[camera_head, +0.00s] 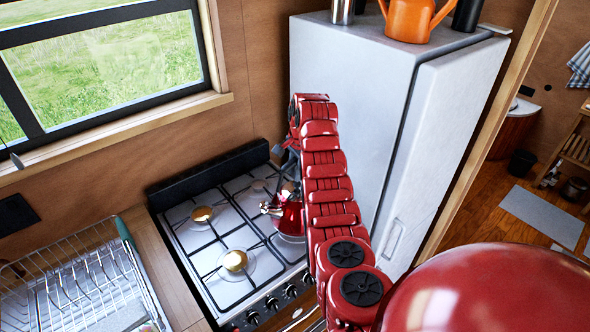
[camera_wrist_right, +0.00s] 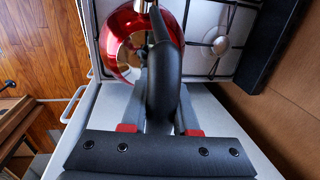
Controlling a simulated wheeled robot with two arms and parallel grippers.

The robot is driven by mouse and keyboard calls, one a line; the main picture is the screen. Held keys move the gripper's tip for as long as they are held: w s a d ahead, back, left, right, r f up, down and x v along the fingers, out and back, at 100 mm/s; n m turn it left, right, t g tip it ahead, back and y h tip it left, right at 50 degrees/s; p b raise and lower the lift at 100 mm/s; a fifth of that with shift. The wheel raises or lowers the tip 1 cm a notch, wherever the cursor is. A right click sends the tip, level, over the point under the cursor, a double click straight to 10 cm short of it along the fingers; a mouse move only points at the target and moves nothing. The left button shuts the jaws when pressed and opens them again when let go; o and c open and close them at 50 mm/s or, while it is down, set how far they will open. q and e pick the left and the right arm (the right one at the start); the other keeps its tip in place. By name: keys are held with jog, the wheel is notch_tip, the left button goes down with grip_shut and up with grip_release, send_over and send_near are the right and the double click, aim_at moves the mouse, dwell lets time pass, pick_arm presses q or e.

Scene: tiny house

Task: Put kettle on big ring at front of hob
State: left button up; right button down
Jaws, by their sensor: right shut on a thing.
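The shiny red kettle (camera_head: 289,219) is over the front right part of the hob (camera_head: 210,240), next to the front left ring (camera_head: 235,260). It hides the ring below it, and I cannot tell whether its base touches the hob. My right gripper (camera_head: 287,160) reaches down over the kettle from behind and is partly hidden by my arm. In the wrist view the right gripper (camera_wrist_right: 163,112) is shut on the black handle (camera_wrist_right: 163,70) of the kettle (camera_wrist_right: 126,45). My left gripper is not in view.
A tall white fridge (camera_head: 345,110) stands close to the right of the hob, with an orange watering can (camera_head: 408,18) on top. A wire dish rack (camera_head: 80,285) is on the left counter. Control knobs (camera_head: 272,304) line the hob's front.

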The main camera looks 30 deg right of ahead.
jog(key=shift+f, duration=0.3)
dwell(0.4)
jog(key=c, duration=1.1)
grip_release()
jog(key=shift+b, duration=0.3)
jog(key=o, duration=0.5)
jog(key=shift+s+a, duration=0.1)
jog(key=shift+f, duration=0.1)
jog(key=shift+r, duration=0.25)
jog(key=s+r+b, duration=0.1)
jog(key=s+r, duration=0.2)
jog(key=r, duration=1.3)
jog(key=shift+r+b, duration=0.35)
jog(key=shift+r, duration=0.05)
